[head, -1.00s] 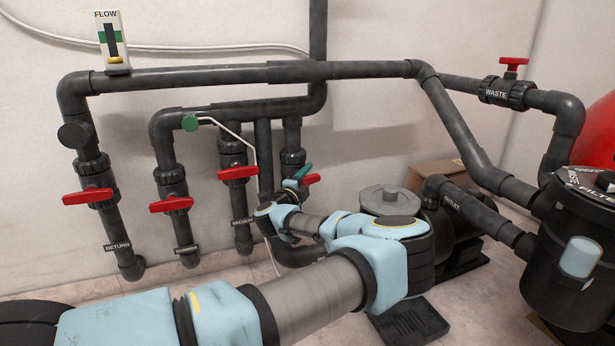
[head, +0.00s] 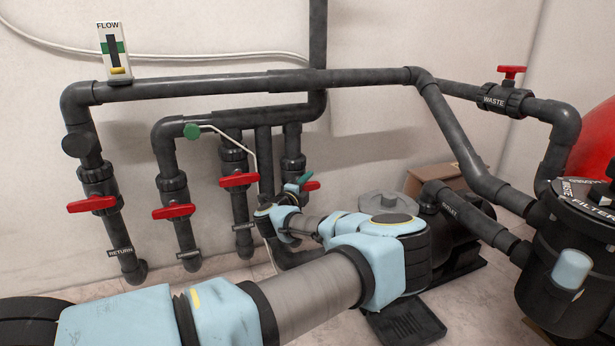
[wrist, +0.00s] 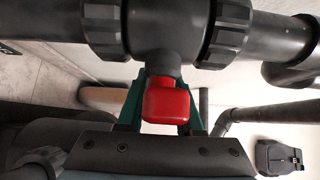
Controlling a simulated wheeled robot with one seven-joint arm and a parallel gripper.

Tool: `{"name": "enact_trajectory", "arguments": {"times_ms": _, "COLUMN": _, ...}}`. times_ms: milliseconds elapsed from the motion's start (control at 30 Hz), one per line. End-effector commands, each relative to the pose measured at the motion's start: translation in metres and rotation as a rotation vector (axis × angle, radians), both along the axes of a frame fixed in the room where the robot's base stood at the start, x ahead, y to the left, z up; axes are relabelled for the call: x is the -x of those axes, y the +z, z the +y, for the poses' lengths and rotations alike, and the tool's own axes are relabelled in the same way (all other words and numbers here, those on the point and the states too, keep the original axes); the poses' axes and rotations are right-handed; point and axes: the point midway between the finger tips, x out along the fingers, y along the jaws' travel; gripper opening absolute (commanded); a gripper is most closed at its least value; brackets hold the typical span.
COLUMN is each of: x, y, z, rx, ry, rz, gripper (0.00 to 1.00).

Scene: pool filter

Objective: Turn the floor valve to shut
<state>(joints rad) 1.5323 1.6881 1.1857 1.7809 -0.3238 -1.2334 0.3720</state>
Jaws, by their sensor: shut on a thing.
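My gripper (wrist: 165,105) is shut on a red valve handle (wrist: 167,103), with a green finger on each side of it in the wrist view. The handle's end faces the camera, and its stem meets a dark valve body (wrist: 155,25) on a grey pipe. In the head view my gripper (head: 304,180) is at the rightmost of the row of upright valves, and part of that red handle (head: 313,186) shows beside the green finger. My wrist covers the pipe below, and I cannot read a label there. The handle's exact angle is hard to tell.
Other red handles stand to the left: the return valve (head: 92,205), a middle one (head: 174,212) and a third (head: 239,181) close to my wrist. A flow gauge (head: 115,50) is on the top pipe. The pump (head: 455,235) and filter (head: 570,260) stand right.

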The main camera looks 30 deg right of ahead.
Motion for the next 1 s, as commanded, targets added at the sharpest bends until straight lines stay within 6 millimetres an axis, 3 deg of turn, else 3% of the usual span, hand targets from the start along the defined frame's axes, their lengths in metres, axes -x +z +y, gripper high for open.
{"name": "enact_trajectory", "arguments": {"times_ms": 267, "x": 0.000, "y": 0.000, "z": 0.000, "rx": -0.007, "ry": 0.000, "rz": -0.004, "gripper": 0.00}}
{"name": "enact_trajectory", "arguments": {"times_ms": 300, "x": 0.000, "y": 0.000, "z": 0.000, "rx": -0.007, "ry": 0.000, "rz": -0.004, "gripper": 0.40}}
{"name": "enact_trajectory", "arguments": {"times_ms": 533, "x": 0.000, "y": 0.000, "z": 0.000, "rx": -0.006, "ry": 0.000, "rz": -0.003, "gripper": 0.65}}
{"name": "enact_trajectory", "arguments": {"times_ms": 833, "x": 0.002, "y": 0.000, "z": 0.002, "rx": -0.005, "ry": 0.000, "rz": -0.002, "gripper": 0.65}}
{"name": "enact_trajectory", "arguments": {"times_ms": 1000, "x": 0.015, "y": 0.003, "z": 0.019, "rx": -0.006, "ry": 0.002, "rz": -0.001, "gripper": 0.65}}
